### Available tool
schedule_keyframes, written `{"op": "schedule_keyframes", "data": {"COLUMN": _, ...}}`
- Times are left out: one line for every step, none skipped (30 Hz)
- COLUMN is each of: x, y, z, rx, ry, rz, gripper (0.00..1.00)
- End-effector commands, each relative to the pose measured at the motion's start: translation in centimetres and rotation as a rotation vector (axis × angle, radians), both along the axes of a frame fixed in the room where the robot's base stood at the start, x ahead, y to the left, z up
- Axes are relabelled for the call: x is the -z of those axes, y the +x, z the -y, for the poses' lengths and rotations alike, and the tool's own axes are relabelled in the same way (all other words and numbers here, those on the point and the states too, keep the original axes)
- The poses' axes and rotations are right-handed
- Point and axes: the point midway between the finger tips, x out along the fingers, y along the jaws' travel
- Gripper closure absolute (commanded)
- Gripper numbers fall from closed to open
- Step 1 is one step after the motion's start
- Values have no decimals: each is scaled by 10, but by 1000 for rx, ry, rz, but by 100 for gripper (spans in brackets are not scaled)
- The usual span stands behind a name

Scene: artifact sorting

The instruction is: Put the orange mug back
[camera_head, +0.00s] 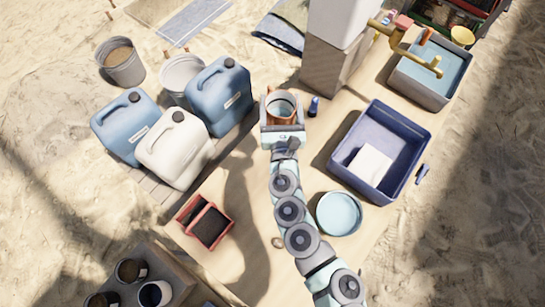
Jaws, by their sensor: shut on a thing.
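The orange mug (281,117) is near the back middle of the sandy-coloured table. Its orange rim and side show, with a pale blue-grey inside. My gripper (281,108) is shut on the mug, with its jaws on the left and right sides. The gripper's body hides the front of the mug. I cannot tell whether the mug touches the table or is held above it.
A small dark blue object (314,106) stands just right of the mug. A blue bin (352,172) with a white block inside and a light blue round basin (339,213) are to the right. Jerrycans (218,96) stand left. A red box (206,224) is front left. A grey-white pillar (331,62) rises behind.

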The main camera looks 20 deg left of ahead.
Motion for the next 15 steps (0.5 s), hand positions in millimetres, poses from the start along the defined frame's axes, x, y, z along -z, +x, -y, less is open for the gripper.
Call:
{"op": "schedule_keyframes", "data": {"x": 20, "y": 2, "z": -8, "rx": -19, "ry": 0, "rz": 6, "gripper": 96}}
{"op": "schedule_keyframes", "data": {"x": 24, "y": 3, "z": -11, "rx": -29, "ry": 1, "rz": 5, "gripper": 96}}
{"op": "schedule_keyframes", "data": {"x": 28, "y": 4, "z": -16, "rx": -42, "ry": 0, "rz": 6, "gripper": 96}}
{"op": "schedule_keyframes", "data": {"x": 30, "y": 4, "z": -19, "rx": -51, "ry": -1, "rz": 6, "gripper": 96}}
{"op": "schedule_keyframes", "data": {"x": 32, "y": 4, "z": -21, "rx": -59, "ry": -2, "rz": 7, "gripper": 96}}
{"op": "schedule_keyframes", "data": {"x": 34, "y": 4, "z": -24, "rx": -67, "ry": -2, "rz": 6, "gripper": 96}}
{"op": "schedule_keyframes", "data": {"x": 35, "y": 4, "z": -26, "rx": -72, "ry": -3, "rz": 5, "gripper": 96}}
{"op": "schedule_keyframes", "data": {"x": 36, "y": 4, "z": -27, "rx": -77, "ry": -3, "rz": 5, "gripper": 96}}
{"op": "schedule_keyframes", "data": {"x": 38, "y": 4, "z": -29, "rx": -81, "ry": -3, "rz": 4, "gripper": 96}}
{"op": "schedule_keyframes", "data": {"x": 40, "y": 4, "z": -30, "rx": -83, "ry": -3, "rz": 4, "gripper": 96}}
{"op": "schedule_keyframes", "data": {"x": 44, "y": 4, "z": -30, "rx": -84, "ry": -4, "rz": 3, "gripper": 96}}
{"op": "schedule_keyframes", "data": {"x": 50, "y": 4, "z": -30, "rx": -85, "ry": -5, "rz": 4, "gripper": 96}}
{"op": "schedule_keyframes", "data": {"x": 57, "y": 4, "z": -30, "rx": -85, "ry": -5, "rz": 4, "gripper": 96}}
{"op": "schedule_keyframes", "data": {"x": 64, "y": 4, "z": -30, "rx": -85, "ry": -5, "rz": 3, "gripper": 96}}
{"op": "schedule_keyframes", "data": {"x": 75, "y": 4, "z": -30, "rx": -85, "ry": -7, "rz": 4, "gripper": 96}}
